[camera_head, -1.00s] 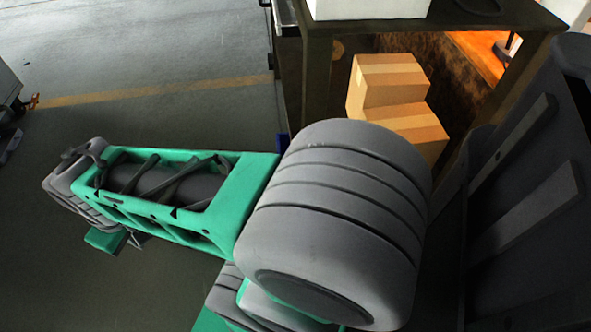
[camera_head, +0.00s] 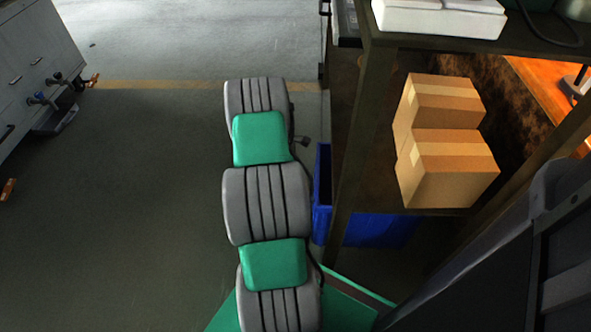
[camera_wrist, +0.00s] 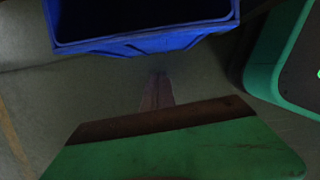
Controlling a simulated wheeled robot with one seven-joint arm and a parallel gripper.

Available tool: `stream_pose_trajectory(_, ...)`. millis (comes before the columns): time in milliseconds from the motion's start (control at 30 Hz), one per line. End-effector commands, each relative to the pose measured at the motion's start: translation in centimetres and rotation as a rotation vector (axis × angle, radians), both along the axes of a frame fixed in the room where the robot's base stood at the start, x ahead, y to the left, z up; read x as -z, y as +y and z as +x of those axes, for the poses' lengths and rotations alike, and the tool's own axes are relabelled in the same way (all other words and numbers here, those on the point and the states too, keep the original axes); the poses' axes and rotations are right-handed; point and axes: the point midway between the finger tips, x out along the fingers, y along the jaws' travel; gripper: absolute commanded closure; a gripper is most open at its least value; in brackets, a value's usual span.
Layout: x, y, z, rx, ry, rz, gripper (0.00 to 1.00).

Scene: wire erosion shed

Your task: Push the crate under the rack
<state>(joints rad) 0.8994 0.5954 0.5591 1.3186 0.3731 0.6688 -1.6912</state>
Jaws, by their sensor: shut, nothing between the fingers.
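The blue crate (camera_head: 378,230) is low at the rack, seen on both sides of a dark front leg. Part of it is beneath the lower shelf and part sticks out to the left of the leg. The rack (camera_head: 345,150) is a dark frame with shelves. In the wrist view the crate's near wall and rim (camera_wrist: 145,42) fill the top, with a dark inside. My gripper (camera_wrist: 158,76) is shut and empty, its tips just short of the crate's near wall in the picture; I cannot tell if they touch. In the head view my arm hides the gripper.
Cardboard boxes (camera_head: 445,165) sit on the rack's lower shelf, and a white box (camera_head: 440,20) is on top. A grey cabinet (camera_head: 38,70) stands at the far left. The floor (camera_head: 130,220) between it and my arm is clear.

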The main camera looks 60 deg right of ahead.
Motion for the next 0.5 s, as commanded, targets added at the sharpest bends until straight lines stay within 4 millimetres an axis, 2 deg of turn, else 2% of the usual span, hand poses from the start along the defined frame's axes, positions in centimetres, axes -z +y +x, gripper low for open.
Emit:
stream_pose_trajectory(33, 1.7, -0.1, -0.3, 0.002, 0.001, 0.001, 1.0)
stream_pose_trajectory(200, 5.1, -0.7, -1.2, 0.001, 0.0, 0.0, 1.0)
stream_pose_trajectory(333, 4.8, -2.1, -3.1, 0.004, -0.002, -0.004, 1.0)
stream_pose_trajectory(500, 4.5, -2.8, -4.4, 0.001, -0.001, -0.002, 1.0)
